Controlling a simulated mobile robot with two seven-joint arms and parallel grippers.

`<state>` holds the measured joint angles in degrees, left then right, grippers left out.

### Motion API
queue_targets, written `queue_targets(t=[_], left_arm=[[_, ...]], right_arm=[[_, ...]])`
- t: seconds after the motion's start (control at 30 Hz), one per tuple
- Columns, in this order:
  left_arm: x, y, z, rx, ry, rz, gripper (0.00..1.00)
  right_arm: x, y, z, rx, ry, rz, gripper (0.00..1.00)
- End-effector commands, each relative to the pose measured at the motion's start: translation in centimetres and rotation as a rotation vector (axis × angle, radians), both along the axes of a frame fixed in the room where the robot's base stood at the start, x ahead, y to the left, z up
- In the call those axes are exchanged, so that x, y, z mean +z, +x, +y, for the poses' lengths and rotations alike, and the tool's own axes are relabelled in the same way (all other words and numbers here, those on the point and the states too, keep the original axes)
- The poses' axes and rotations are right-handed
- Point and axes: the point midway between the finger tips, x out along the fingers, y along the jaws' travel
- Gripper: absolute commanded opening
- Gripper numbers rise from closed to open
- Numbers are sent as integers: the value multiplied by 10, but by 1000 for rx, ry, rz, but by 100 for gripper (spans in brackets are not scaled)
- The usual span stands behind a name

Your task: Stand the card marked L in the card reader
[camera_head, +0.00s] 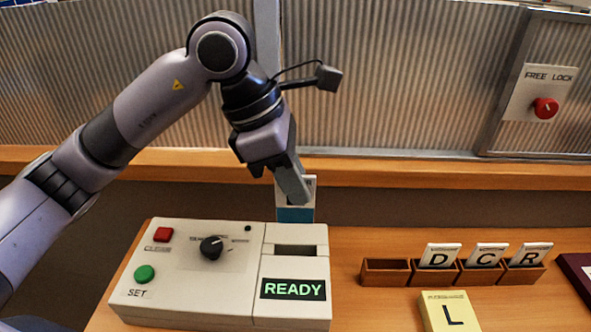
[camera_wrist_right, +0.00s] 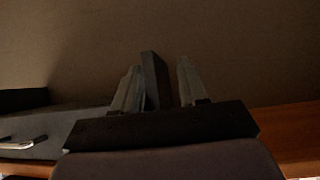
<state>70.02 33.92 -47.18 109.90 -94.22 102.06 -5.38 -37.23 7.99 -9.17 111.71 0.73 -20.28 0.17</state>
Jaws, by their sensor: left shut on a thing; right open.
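My left gripper (camera_head: 290,188) is shut on a card (camera_head: 295,214), pale above with a teal lower band. It holds the card upright above the back of the card reader (camera_head: 292,240); the gripper covers most of its face, so its letter cannot be read. The reader's dark slot (camera_head: 295,250) shows no card in it.
The reader's console has a red CLEAR button (camera_head: 163,234), a green SET button (camera_head: 145,273), a black knob (camera_head: 211,247) and a READY display (camera_head: 293,289). A wooden rack (camera_head: 386,272) holds cards D, C and R; its left compartment is empty. A corrugated wall stands behind.

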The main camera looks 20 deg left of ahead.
Motion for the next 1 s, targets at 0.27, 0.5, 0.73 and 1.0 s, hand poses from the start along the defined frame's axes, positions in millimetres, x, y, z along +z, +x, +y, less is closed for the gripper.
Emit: queue_targets(t=[0.27, 0.5, 0.73, 1.0], left_arm=[[-9, 0, 0, 0, 0, 0, 0], [-26, 0, 0, 0, 1, 0, 0], [-44, 0, 0, 0, 0, 0, 0], [-65, 0, 0, 0, 0, 0, 0]], right_arm=[[-5, 0, 0, -1, -1, 0, 43], [-16, 0, -1, -1, -1, 0, 43], [-27, 0, -1, -1, -1, 0, 43], [-39, 0, -1, 0, -1, 0, 43]])
